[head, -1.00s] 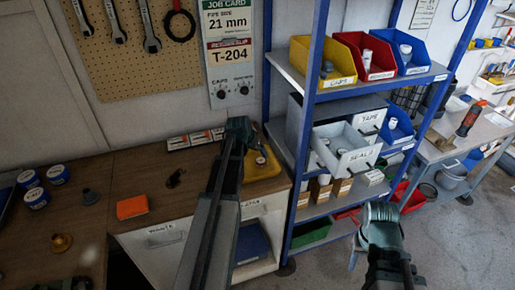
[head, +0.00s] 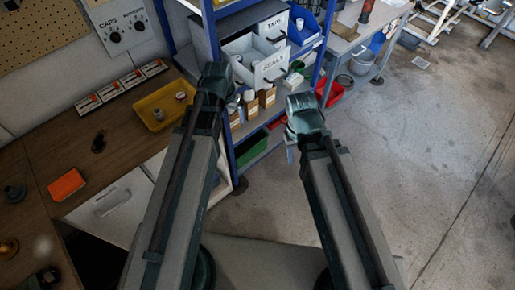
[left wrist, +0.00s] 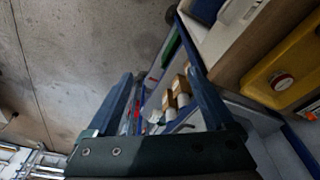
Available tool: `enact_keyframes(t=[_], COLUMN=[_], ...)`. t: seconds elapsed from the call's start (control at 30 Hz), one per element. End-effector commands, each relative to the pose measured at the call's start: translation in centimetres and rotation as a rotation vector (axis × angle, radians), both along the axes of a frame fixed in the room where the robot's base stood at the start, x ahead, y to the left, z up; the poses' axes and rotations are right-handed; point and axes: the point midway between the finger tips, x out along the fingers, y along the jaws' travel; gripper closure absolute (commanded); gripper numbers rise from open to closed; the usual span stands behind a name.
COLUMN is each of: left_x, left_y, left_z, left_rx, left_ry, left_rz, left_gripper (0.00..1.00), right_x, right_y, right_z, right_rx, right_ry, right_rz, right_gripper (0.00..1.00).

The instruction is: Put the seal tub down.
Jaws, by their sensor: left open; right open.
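A small round tub with a red-and-white top, perhaps the seal tub, stands in the yellow tray (head: 149,112) on the wooden bench. It shows in the left wrist view (left wrist: 283,82) inside the tray and small in the head view (head: 180,95). My left gripper (head: 214,72) is to the right of the tray, apart from the tub, in front of the shelf rack. In the left wrist view its fingers (left wrist: 163,92) are spread with nothing between them. My right gripper (head: 304,108) is over the floor in front of the rack; its fingertips are mostly hidden.
Bottles and boxes (head: 250,103) stand on the shelf below. An orange block (head: 67,185) lies on the bench. The floor (head: 430,160) at right is clear.

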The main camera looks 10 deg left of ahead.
Motion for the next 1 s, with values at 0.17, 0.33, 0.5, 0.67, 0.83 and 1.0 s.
enact_keyframes(t=[0.17,0.33,0.5,0.67,0.83,1.0], left_x=[-7.3,-11.4,-12.8,-12.9,-12.8,-12.8], left_y=[-7.4,-10.3,-11.2,-11.2,-11.2,-11.2], left_z=[-0.3,-0.3,-0.3,-0.3,-0.6,-2.7], left_rx=[0.073,0.132,0.159,0.16,0.159,0.159], left_ry=[0.128,0.192,0.214,0.216,0.215,0.214], left_rz=[-0.099,-0.141,-0.153,-0.152,-0.152,-0.152], left_gripper=[0.12,0.12,0.12,0.12,0.12,0.12], right_x=[0.0,0.0,0.0,0.0,0.0,0.0], right_y=[0.0,0.0,0.0,0.0,0.0,0.0], right_z=[0.0,0.0,0.0,0.0,-0.3,-2.4], right_rx=[0.0,0.0,0.0,0.0,0.0,0.0], right_ry=[0.0,0.0,0.0,0.0,0.0,0.0], right_rz=[0.0,0.0,0.0,0.0,0.0,-0.001], right_gripper=[0.5,0.5,0.5,0.5,0.5,0.5])
